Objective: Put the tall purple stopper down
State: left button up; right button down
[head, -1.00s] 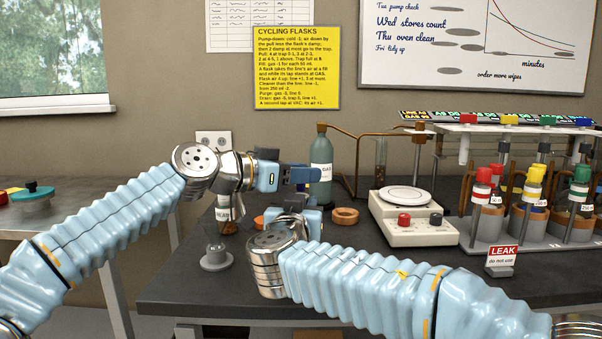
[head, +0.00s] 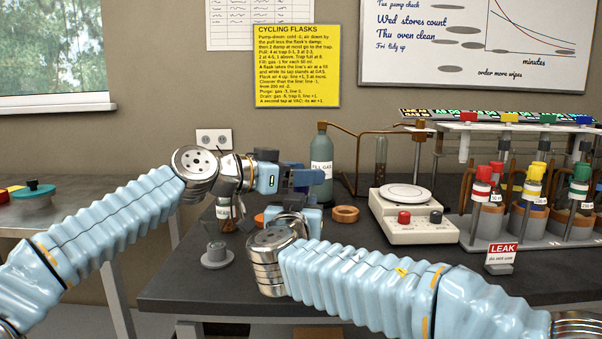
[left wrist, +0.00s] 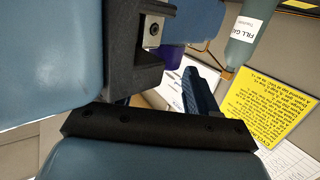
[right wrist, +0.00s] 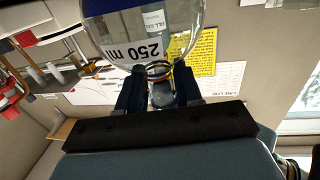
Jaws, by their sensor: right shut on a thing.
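A purple shape (left wrist: 174,56), perhaps the tall purple stopper, shows partly in the left wrist view, behind dark gripper parts; how it stands is hidden. My left gripper (head: 305,177) is above the rear of the bench, its fingers apart and apparently empty. My right gripper (right wrist: 158,92) is shut on the neck of a clear glass flask (right wrist: 150,35) marked 250 ml, with a blue band. In the head view my right gripper (head: 298,217) is just below the left one, and the flask is hidden there.
A grey stand (head: 216,257) is at the bench's left front. A brown ring (head: 345,214), a scale (head: 413,222) and a green gas bottle (head: 322,160) stand right of the grippers. A rack of bottles (head: 530,228) and a LEAK sign (head: 502,256) are farther right.

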pick_arm(q)
jog(key=shift+w+d+f, duration=0.1)
jog(key=shift+f, duration=0.55)
pick_arm(e)
jog(key=shift+d+r, duration=0.1)
jog(key=shift+r, duration=0.15)
pick_arm(q)
jog(key=shift+r, duration=0.15)
pick_arm(e)
jog(key=shift+f, duration=0.1)
pick_arm(q)
jog(key=r+v, duration=0.1)
jog(key=v, duration=1.1)
jog(key=shift+r, duration=0.35)
pick_arm(e)
jog(key=c, duration=0.7)
grip_release()
jog(key=shift+f, duration=0.1)
